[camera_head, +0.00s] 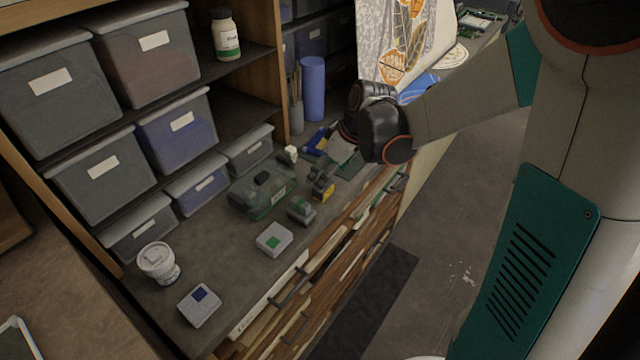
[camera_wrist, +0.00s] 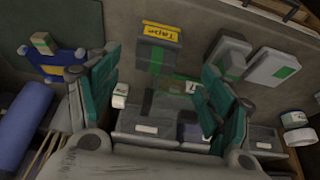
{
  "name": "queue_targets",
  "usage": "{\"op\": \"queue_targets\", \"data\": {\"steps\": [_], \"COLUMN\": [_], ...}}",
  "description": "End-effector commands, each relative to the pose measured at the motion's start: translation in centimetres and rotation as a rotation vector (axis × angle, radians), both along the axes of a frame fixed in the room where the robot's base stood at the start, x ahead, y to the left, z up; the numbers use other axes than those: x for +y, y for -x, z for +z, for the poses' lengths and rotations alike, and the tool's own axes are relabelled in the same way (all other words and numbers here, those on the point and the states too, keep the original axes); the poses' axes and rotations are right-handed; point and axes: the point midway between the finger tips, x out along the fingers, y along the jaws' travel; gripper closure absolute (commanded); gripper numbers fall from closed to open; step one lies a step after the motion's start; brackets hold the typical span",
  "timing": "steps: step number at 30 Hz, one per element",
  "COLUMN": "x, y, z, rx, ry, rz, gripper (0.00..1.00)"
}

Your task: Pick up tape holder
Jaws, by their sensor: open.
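The tape holder (camera_wrist: 158,45) is a dark grey piece with a yellow end marked "Tape". In the wrist view it lies just beyond the fingertips, near the middle of the gap. In the head view the tape holder (camera_head: 323,184) is on the grey counter, its yellow end toward the front edge. My gripper (camera_wrist: 160,68) is open, with a teal finger on each side and nothing held between them. In the head view my gripper (camera_head: 338,163) is low over the counter, beside and behind the tape holder, and partly hides its surroundings.
A green clear case (camera_head: 264,195) stands left of the tape holder. A small grey-green block (camera_head: 301,210), a white box (camera_head: 274,239) and a blue-screened device (camera_head: 199,305) lie along the front. A blue cylinder (camera_head: 313,88) and shelf bins (camera_head: 176,130) stand behind.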

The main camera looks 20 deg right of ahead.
Motion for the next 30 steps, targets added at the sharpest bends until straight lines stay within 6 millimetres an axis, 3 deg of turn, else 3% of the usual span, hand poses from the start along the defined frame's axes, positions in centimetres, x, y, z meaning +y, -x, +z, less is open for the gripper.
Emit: {"op": "queue_targets", "data": {"steps": [7,15,25,30], "x": [0.2,0.6,0.8,0.8], "y": [-0.6,-1.9,-2.1,-2.1], "z": [-1.7,-5.1,-5.6,-5.6], "rx": [0.0,0.0,0.0,0.0], "ry": [0.0,0.0,0.0,0.0], "rz": [0.0,0.0,-0.001,-0.001], "gripper": [0.27,0.27,0.27,0.65]}}
